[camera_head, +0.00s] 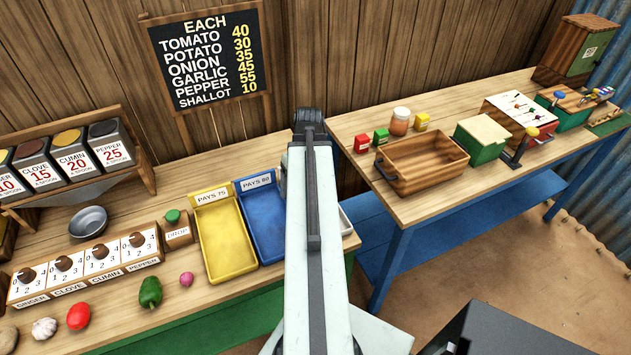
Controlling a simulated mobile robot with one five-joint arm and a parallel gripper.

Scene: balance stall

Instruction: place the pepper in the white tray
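The green pepper (150,292) lies on the front part of the left wooden counter, between the red tomato and the pink shallot. A white tray (346,220) stands just right of the blue tray; only a small part of its edge shows, because my arm covers most of it. Whether anything lies in the white tray is hidden. My arm rises through the middle of the view. My gripper does not show, so I cannot see its fingers or whether it holds anything.
The tomato (78,315), garlic (44,328) and shallot (186,279) lie near the pepper. The yellow tray (226,245) and blue tray (262,222) look empty. A spice dial box (85,266) stands behind the vegetables. A wooden crate (422,164) sits on the right table.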

